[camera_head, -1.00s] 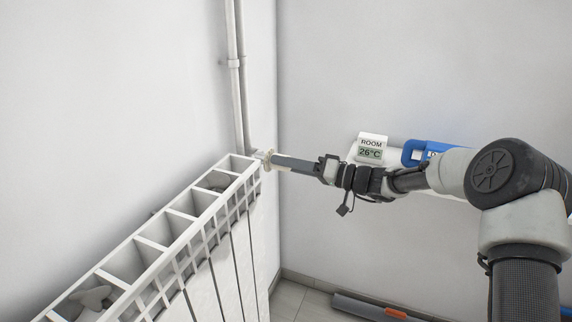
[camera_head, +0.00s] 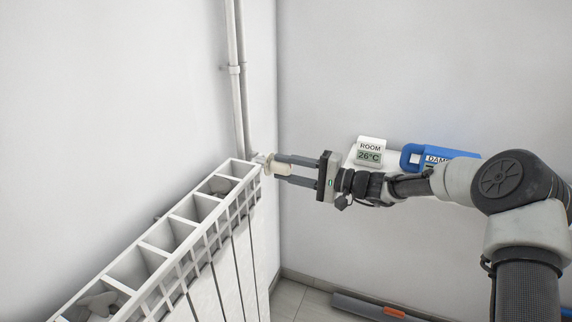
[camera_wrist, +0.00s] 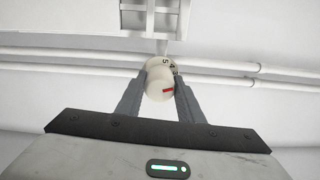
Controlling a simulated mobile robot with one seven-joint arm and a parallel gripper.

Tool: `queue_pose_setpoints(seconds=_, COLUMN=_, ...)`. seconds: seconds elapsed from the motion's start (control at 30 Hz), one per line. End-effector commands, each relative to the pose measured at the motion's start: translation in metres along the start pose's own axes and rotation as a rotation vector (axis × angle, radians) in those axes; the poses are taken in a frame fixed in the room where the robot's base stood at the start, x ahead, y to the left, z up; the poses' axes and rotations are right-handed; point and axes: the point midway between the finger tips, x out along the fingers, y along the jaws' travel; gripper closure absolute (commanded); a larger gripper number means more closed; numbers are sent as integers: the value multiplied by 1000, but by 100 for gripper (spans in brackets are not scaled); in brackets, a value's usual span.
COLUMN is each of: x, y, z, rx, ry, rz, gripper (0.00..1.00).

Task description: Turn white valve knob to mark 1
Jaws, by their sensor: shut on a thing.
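The white valve knob (camera_head: 280,168) sits at the far end of the white radiator, by the wall pipes. My gripper (camera_head: 277,170) is shut on the knob, one finger on each side of it. In the wrist view the knob (camera_wrist: 160,84) shows a red mark on its face and a black 5 with other, partly hidden digits on its rim. The fingers (camera_wrist: 158,88) press its two sides. I cannot read which number the red mark lines up with.
The white radiator (camera_head: 213,222) runs along the left wall. White pipes (camera_head: 238,90) rise behind the knob. A room display reading 26°C (camera_head: 370,150) and a blue case (camera_head: 411,155) stand on a shelf to the right. A dark long object (camera_head: 358,304) lies on the floor.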

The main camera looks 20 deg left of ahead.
Motion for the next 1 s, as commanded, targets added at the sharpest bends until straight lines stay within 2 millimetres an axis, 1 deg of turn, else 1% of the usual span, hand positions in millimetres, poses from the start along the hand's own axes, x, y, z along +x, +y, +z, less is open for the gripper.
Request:
queue_pose_setpoints(seconds=0.17, x=0, y=-3, z=1, rx=169, ry=-1, rz=0, gripper=88)
queue_pose_setpoints(seconds=0.7, x=0, y=-3, z=1, rx=682, ry=-2, rz=1, gripper=88)
queue_pose_setpoints(seconds=1.0, x=0, y=-2, z=0, rx=930, ry=-1, rz=0, gripper=88)
